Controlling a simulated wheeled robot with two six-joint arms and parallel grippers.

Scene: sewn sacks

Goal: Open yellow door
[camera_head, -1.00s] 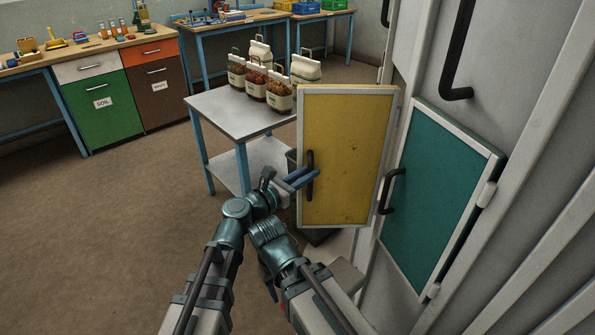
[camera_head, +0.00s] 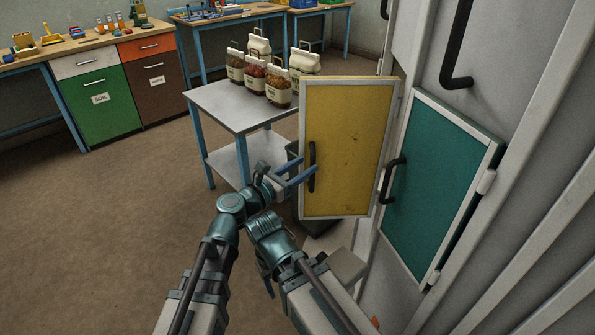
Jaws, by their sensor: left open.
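The yellow door (camera_head: 350,145) has a pale frame and stands swung out from the grey wall, its front facing me. Its right edge is by the wall. Its dark upright handle (camera_head: 312,167) is near its left edge. My left gripper (camera_head: 302,174) is at this handle with its two blue fingers spread. The fingertips reach close to the handle; whether they touch it I cannot tell. The gripper holds nothing that I can see.
A teal door (camera_head: 440,190) with a dark handle (camera_head: 391,180) lies right of the yellow door. A metal table (camera_head: 222,103) with several filled bags stands behind it. A dark green bin (camera_head: 316,228) is partly hidden below the door. The floor at left is clear.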

